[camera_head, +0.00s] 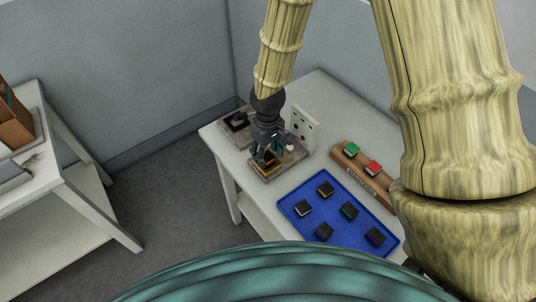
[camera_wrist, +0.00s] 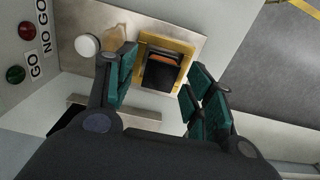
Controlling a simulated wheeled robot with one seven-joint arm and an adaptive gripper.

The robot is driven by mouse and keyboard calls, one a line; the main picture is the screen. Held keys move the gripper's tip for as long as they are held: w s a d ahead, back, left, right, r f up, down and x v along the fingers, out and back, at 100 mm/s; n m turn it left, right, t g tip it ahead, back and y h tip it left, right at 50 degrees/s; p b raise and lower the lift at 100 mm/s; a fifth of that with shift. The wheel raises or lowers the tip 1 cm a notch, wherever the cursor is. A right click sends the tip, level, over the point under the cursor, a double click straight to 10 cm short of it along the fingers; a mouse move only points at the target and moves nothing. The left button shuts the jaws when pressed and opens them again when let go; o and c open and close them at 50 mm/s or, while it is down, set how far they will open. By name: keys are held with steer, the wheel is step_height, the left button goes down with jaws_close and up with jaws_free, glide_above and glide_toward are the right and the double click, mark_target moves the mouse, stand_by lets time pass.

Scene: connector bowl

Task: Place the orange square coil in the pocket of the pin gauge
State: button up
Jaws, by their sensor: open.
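The orange square coil (camera_wrist: 162,73) shows in the wrist view as a dark block with an orange strip along its upper edge. It lies inside the yellow square frame of the pocket (camera_wrist: 183,47) on the pin gauge; I cannot tell if it is fully down. The gauge's base plate (camera_wrist: 135,20) is grey, and its upright panel (camera_head: 304,126) has GO and NO GO labels. My gripper (camera_wrist: 163,75) is open, with teal-padded fingers apart on either side of the frame. In the head view my gripper (camera_head: 268,153) is low over the gauge and hides much of it.
A blue tray (camera_head: 323,213) with several dark blocks is at the front of the table. A wooden rack (camera_head: 362,172) with a green and a red block stands right of the gauge. Another fixture (camera_head: 236,122) sits behind left. A white knob (camera_wrist: 87,45) stands near the pocket.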

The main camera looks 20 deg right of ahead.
mark_target(268, 156)
step_height(268, 156, up, 11)
steer(key=b, duration=0.2)
steer(key=shift+b, duration=0.3)
stand_by(1.8)
